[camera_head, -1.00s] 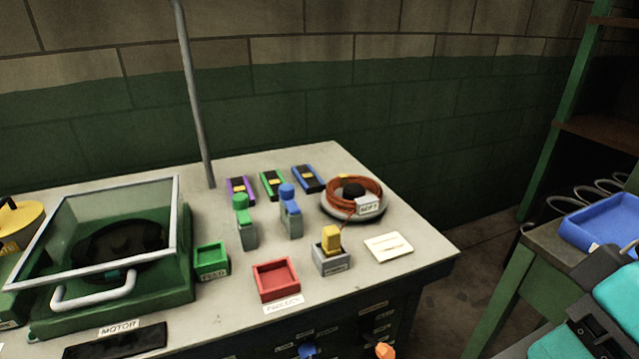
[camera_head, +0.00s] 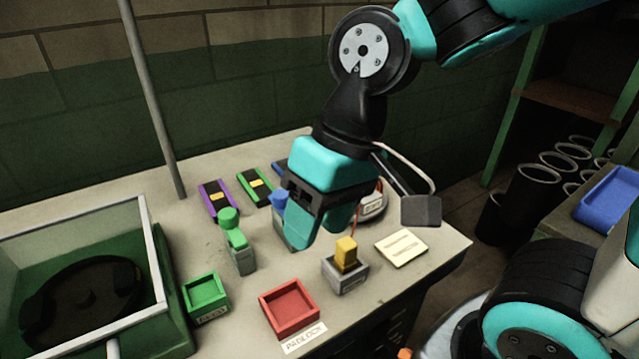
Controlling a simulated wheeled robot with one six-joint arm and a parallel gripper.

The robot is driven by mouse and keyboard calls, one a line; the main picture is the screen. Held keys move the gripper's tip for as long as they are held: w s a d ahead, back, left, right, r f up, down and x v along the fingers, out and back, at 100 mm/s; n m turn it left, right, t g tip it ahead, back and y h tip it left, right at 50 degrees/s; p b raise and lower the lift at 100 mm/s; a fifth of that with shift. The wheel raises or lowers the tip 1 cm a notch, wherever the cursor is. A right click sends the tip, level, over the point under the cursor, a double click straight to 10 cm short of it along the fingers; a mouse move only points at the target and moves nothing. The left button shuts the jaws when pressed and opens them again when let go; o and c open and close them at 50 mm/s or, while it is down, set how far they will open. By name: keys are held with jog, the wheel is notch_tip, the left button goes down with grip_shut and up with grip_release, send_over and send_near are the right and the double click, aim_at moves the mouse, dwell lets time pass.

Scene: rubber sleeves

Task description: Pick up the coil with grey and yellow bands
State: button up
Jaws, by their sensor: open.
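I cannot make out a coil with grey and yellow bands. The nearest grey-and-yellow thing is the yellow block (camera_head: 346,253) standing in a grey box (camera_head: 345,276) on the bench.
A red tray (camera_head: 289,308), a green box (camera_head: 204,293) and a green upright piece (camera_head: 237,242) stand on the bench (camera_head: 240,325). A framed clear lid (camera_head: 156,265) is at left. A paper card (camera_head: 402,247) lies at right. Black cylinders (camera_head: 528,190) stand beyond the bench.

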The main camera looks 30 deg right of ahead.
jog(key=w+d+m+h+p, duration=0.35)
jog(key=w+d+m, duration=1.5)
jog(key=m, duration=1.05)
jog(key=shift+m, duration=0.3)
notch_tip(320, 180, down, 12)
jog(key=shift+w+r+p, duration=0.15)
jog(key=shift+r+p, duration=0.05)
jog(key=shift+p, duration=0.1)
jog(key=shift+a+f+p, duration=0.15)
jog(key=shift+f+p, duration=0.5)
jog(key=shift+f, duration=2.4)
grip_shut()
jog(key=shift+r, duration=0.1)
